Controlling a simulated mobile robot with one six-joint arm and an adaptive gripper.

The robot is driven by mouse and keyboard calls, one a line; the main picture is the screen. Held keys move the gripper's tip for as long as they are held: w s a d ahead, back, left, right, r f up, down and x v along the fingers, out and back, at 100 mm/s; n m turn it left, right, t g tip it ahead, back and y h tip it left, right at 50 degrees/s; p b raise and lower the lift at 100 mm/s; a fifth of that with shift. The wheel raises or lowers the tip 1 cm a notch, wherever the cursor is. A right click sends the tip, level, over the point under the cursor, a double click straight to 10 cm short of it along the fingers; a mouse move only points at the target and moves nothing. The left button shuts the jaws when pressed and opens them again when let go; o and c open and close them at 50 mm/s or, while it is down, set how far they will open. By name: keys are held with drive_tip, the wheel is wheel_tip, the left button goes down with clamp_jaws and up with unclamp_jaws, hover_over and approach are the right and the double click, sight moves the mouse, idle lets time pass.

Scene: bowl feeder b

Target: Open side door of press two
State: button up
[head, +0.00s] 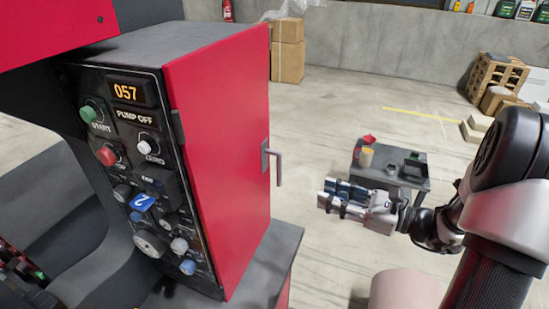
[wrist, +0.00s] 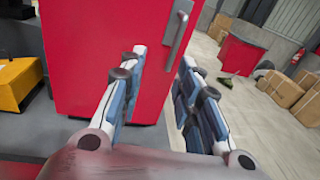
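A grey lever handle (head: 277,165) sticks out near the door's far edge. My gripper (head: 325,196) is right of the handle, apart from it, with its fingers pointing left. In the wrist view, my gripper (wrist: 163,58) has its two fingers spread with nothing between them. The red door (wrist: 95,70) and the handle (wrist: 178,28) lie beyond the fingertips, the handle toward the top.
A small dark cart (head: 405,175) with items on it stands behind my gripper. Cardboard boxes (head: 287,55) are by the back wall. A wooden crate (head: 497,78) is at the far right. A yellow block (wrist: 18,83) shows at left. Floor between door and cart is clear.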

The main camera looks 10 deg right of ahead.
sight(279, 168)
drive_tip(key=shift+m+t, duration=0.6)
drive_tip(key=shift+m, duration=0.1)
drive_tip(key=b+x, duration=0.1)
drive_tip(key=x, duration=0.4)
drive_tip(key=w+d+b+x, duration=0.1)
drive_tip(key=x, duration=0.5)
drive_tip(key=f+b+x, duration=0.1)
drive_tip(key=x, duration=0.4)
drive_tip(key=shift+w+d, duration=0.15)
drive_tip(key=shift+w, duration=0.35)
clamp_jaws()
